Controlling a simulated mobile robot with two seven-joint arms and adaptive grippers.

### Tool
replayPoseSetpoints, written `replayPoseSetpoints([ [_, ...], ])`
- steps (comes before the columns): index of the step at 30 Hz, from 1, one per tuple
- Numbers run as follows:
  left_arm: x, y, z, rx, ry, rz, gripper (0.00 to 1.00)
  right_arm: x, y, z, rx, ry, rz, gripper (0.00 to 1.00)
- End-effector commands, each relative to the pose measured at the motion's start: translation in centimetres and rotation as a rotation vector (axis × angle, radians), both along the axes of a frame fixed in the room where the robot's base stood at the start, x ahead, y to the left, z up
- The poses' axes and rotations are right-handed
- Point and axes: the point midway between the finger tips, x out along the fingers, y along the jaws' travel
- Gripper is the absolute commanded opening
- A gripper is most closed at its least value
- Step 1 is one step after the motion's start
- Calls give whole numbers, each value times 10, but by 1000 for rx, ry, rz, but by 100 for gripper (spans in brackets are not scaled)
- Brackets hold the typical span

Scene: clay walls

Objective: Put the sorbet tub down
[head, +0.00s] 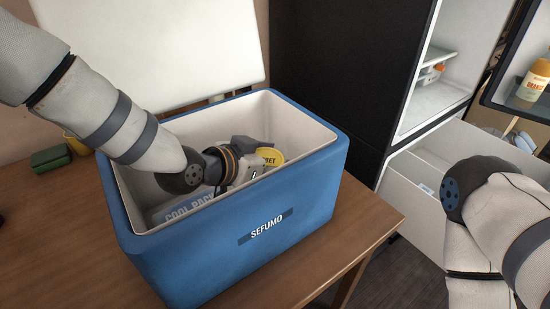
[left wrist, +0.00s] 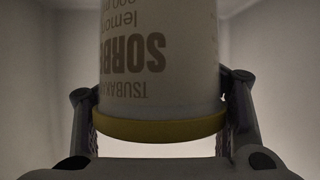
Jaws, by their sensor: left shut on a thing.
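The sorbet tub shows in the left wrist view (left wrist: 160,60) as a pale cylinder with dark SORBET lettering, upside down in that picture, and a yellow rim. In the head view its yellow lid (head: 271,155) faces up inside the blue cooler box (head: 235,247). My left gripper (head: 258,153) reaches down into the box and is shut on the tub, one finger on each side. The tub's lower part is hidden in the head view, so I cannot tell whether it touches the box floor. My right arm is at the right; its gripper is out of view.
A cool pack (head: 185,208) lies inside the box at the left. The box's white lid (head: 150,45) stands open behind it. The box sits on a wooden table (head: 55,245) with a green item (head: 51,158) at the left. An open fridge with a drawer (head: 408,183) is at the right.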

Motion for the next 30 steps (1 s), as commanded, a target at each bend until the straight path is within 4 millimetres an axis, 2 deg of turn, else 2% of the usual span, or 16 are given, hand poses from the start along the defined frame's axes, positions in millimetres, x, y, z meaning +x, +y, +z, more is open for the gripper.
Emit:
replayPoseSetpoints([
  [11, 0, 0, -11, 0, 0, 0, 23, -2, 0, -3, 0, 8, 0, 40],
  [12, 0, 0, -11, 1, 1, 0, 58, -2, 0, -2, 0, 7, 0, 40],
  [15, 0, 0, -11, 1, 1, 0, 81, -2, 0, -2, 0, 7, 0, 40],
  [16, 0, 0, -11, 1, 1, 0, 84, -2, 0, -2, 0, 7, 0, 40],
  [30, 0, 0, -7, 0, 0, 0, 84, -1, 0, -1, 0, 4, 0, 40],
])
